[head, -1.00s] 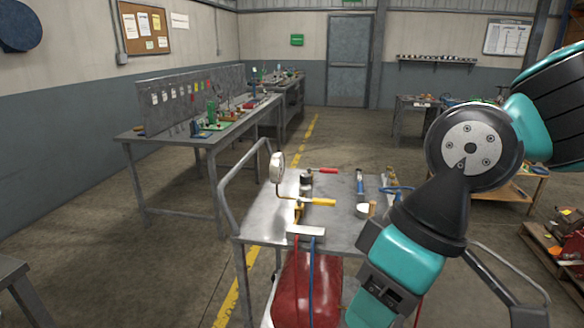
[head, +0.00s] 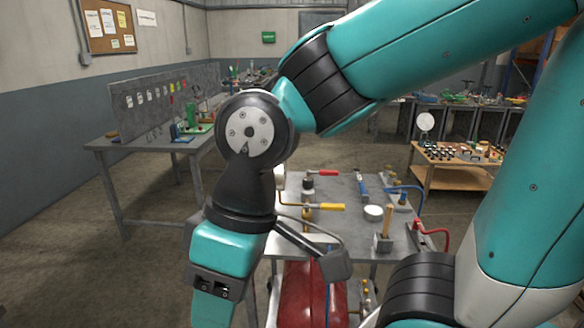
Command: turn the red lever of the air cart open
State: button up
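The air cart (head: 345,229) stands ahead of me, a grey metal top over a red tank (head: 300,293). The red lever (head: 322,173) is at the back left of the top, pointing right from its dark valve fitting (head: 308,183). A yellow lever (head: 323,207) lies nearer me and also points right. My arm crosses the picture, and its wrist hangs left of the levers, covering the cart's left side.
A blue-handled tool (head: 361,185), a white round item (head: 373,212) and a wooden-handled item (head: 384,238) are on the cart's right half. A workbench (head: 112,150) stands on the left and a low wooden table (head: 450,178) on the right. The floor at left is clear.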

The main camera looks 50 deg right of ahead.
aim_at(321, 173)
jog(key=z, duration=0.45)
jog(key=i, duration=0.95)
jog(key=z, duration=0.85)
